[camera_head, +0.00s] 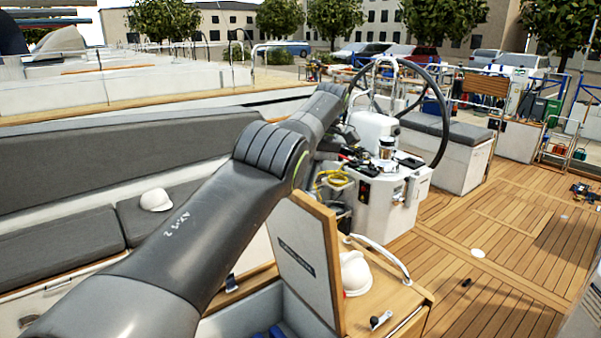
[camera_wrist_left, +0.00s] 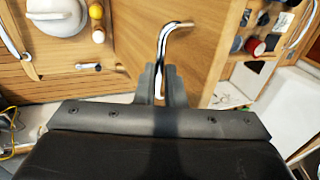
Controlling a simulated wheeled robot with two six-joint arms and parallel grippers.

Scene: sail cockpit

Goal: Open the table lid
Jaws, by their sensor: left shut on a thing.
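The table lid (camera_head: 293,250) stands raised and steeply tilted in the head view, its pale face with a dark label toward the left and its wooden edge to the right. The table (camera_head: 392,300) has an open compartment below it. In the wrist view the wooden side of the lid (camera_wrist_left: 205,65) carries a bent chrome handle (camera_wrist_left: 164,48). My left gripper (camera_wrist_left: 161,72) is shut on this handle. In the head view my left arm covers much of the middle, and the fingers cannot be made out. My right gripper is not in view.
A white helmet (camera_head: 354,272) and a small tool (camera_head: 381,320) rest on the table's other half, beside a chrome rail (camera_head: 382,254). The steering pedestal (camera_head: 375,205) and wheel stand behind. A cushioned bench (camera_head: 110,145) runs along the left. The wooden deck (camera_head: 500,240) at right is mostly clear.

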